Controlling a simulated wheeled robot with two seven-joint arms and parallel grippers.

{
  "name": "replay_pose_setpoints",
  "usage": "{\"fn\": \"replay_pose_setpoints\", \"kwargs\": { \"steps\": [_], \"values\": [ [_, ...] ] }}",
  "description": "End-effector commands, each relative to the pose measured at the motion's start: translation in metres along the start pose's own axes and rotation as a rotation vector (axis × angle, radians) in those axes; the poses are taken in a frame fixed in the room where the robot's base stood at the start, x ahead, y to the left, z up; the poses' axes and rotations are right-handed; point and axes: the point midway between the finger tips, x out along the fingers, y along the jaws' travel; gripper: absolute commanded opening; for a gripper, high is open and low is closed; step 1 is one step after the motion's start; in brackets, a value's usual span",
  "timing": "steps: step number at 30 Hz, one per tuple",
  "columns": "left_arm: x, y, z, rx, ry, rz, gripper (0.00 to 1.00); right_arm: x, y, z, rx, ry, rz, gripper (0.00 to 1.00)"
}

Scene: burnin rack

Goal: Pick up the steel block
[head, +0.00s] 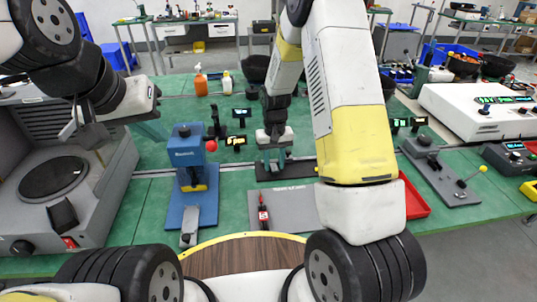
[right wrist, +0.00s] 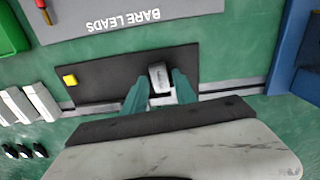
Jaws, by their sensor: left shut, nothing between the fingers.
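The steel block (right wrist: 160,77) is a small silvery block with a dark label. It stands on a black mat (right wrist: 110,78) in the right wrist view. My right gripper (right wrist: 159,85) is open, with its teal fingers on either side of the block and narrow gaps showing. In the head view my right gripper (head: 274,162) points down at the same black mat (head: 297,168), and the block is hidden there. My left gripper (head: 72,132) is shut and empty, above the grey machine at the left.
A grey "BARE LEADS" mat (head: 285,209) lies nearer me with a red probe (head: 263,214). A blue press (head: 189,165) stands left of the right gripper. A red tray (head: 412,200) is to the right.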

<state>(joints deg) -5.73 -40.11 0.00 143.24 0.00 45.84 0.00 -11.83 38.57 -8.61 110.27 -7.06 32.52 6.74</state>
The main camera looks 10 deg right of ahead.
Motion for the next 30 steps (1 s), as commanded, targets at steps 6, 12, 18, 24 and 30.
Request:
{"fn": "replay_pose_setpoints", "kwargs": {
  "steps": [6,12,18,24,30],
  "values": [
    [0.0,0.0,0.0,0.0,0.0,0.0,0.0,0.0075,0.0001,-0.0001,0.0,0.001,0.0,0.34],
    [0.0,0.0,0.0,0.0,0.0,0.0,0.0,0.007,0.0001,-0.0001,0.0,0.001,0.0,0.14],
    [0.0,0.0,0.0,0.0,0.0,0.0,0.0,0.0068,0.0,-0.0002,0.0,0.001,0.0,0.0],
    [0.0,0.0,0.0,0.0,0.0,0.0,0.0,0.0065,0.0,-0.0004,0.0,0.002,0.0,0.0],
    [0.0,0.0,0.0,0.0,0.0,0.0,0.0,-0.0013,0.0,-0.0011,0.0,0.004,-0.001,0.0]
  ]
}}
